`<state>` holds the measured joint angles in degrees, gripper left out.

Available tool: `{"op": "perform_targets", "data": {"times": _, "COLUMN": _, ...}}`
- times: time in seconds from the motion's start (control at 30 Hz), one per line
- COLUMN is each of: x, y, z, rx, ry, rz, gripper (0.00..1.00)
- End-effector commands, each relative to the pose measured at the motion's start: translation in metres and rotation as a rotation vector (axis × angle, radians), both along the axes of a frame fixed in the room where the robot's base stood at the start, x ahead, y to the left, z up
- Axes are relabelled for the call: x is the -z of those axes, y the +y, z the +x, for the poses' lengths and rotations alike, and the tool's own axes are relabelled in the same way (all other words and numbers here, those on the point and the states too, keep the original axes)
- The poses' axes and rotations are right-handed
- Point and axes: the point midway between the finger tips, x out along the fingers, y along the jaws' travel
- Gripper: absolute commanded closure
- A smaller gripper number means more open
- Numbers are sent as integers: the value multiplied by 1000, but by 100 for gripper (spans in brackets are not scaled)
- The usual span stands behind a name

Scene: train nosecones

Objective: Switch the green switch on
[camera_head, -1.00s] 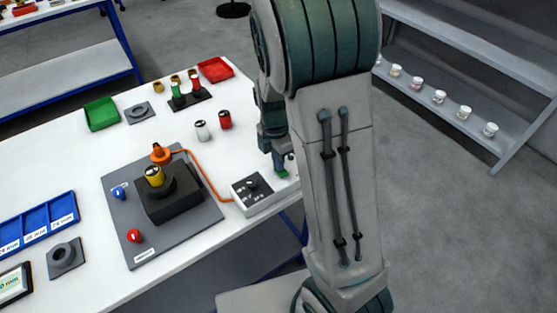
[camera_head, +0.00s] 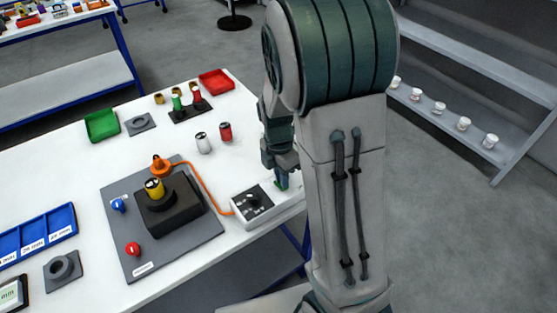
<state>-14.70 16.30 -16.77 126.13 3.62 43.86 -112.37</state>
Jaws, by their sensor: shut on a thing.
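The white control box (camera_head: 240,209) with a dark dial panel sits at the right front edge of the white table. The green switch (camera_head: 283,185) shows as a small green patch at the far right end of this box. My gripper (camera_head: 281,179) points down over that end, shut on the green switch. Its fingers and my arm hide most of the switch, so its on or off position cannot be read.
An orange cable (camera_head: 203,180) runs from the box to a grey plate (camera_head: 137,228) with a black block, yellow piece, and blue and red knobs. A white can (camera_head: 203,143) and red can (camera_head: 225,132) stand behind. Green and red trays lie farther back.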

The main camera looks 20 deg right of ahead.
Motion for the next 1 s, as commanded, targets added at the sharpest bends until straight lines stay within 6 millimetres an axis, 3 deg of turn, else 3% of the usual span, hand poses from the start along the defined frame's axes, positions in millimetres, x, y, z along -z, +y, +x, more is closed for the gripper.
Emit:
{"op": "perform_targets", "data": {"times": 0.03, "x": -2, "y": -2, "z": -6, "rx": 2, "ry": 21, "rz": -3, "gripper": 100}}
{"op": "perform_targets", "data": {"times": 0.6, "x": -116, "y": 8, "z": 9, "rx": -7, "ry": -10, "rz": 0, "gripper": 100}}
{"op": "perform_targets", "data": {"times": 0.8, "x": -136, "y": 8, "z": 11, "rx": -6, "ry": -9, "rz": -1, "gripper": 100}}
{"op": "perform_targets", "data": {"times": 1.0, "x": -139, "y": 8, "z": 11, "rx": -6, "ry": -6, "rz": 0, "gripper": 100}}
